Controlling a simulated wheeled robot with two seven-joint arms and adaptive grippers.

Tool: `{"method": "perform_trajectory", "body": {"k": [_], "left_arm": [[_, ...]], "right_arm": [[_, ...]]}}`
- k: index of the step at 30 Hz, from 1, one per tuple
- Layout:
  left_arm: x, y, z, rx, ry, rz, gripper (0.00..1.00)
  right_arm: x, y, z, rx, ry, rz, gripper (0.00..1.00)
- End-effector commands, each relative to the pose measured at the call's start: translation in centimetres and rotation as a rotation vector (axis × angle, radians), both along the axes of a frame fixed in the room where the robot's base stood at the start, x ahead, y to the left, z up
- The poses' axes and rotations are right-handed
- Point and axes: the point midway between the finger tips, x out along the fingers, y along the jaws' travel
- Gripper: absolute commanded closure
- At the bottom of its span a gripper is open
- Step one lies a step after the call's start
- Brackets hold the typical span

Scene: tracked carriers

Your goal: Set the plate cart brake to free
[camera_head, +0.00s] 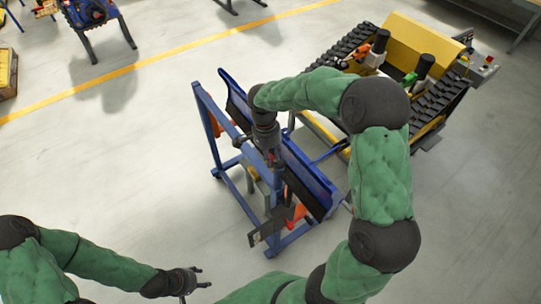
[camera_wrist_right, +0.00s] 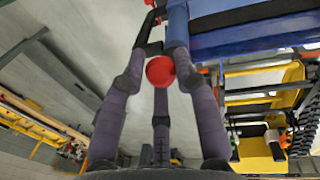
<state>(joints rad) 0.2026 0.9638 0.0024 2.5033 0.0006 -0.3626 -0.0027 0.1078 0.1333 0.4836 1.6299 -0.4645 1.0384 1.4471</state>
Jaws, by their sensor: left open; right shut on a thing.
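The plate cart (camera_head: 200,110) is a blue frame on the floor in the middle of the head view, with dark plates and orange parts. My right gripper (camera_head: 272,157) is over the cart's upper part, reaching down from above. In the right wrist view its fingers (camera_wrist_right: 160,88) are closed around a red ball knob (camera_wrist_right: 160,71). A black lever or bracket shows just above the knob, beside a blue post (camera_wrist_right: 178,25). The brake's marked setting cannot be read. My left gripper (camera_head: 203,277) is open and empty at the lower left, well away from the cart.
A yellow and black tracked carrier (camera_head: 415,40) stands behind the cart to the right. Another blue and black stand (camera_head: 92,15) is at the upper left, and a wooden crate (camera_head: 7,72) at the left edge. The floor left of the cart is clear.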

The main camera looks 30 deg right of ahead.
Motion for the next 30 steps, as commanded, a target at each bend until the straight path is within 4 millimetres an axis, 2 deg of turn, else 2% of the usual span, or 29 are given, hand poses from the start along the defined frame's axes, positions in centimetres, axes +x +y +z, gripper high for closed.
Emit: {"method": "perform_trajectory", "body": {"k": [17, 23, 30], "left_arm": [[0.0, 0.0, 0.4, 0.000, 0.000, 0.000, 0.48], [0.0, 0.0, 1.1, 0.000, 0.000, 0.000, 0.48], [0.0, 0.0, 2.1, 0.000, 0.000, 0.000, 0.48]], "right_arm": [[0.3, -0.4, 0.4, 0.058, -0.006, -0.003, 1.00], [0.4, -1.4, 0.8, 0.164, 0.003, -0.007, 1.00], [0.6, -3.4, 1.1, 0.375, 0.019, -0.008, 1.00]]}}
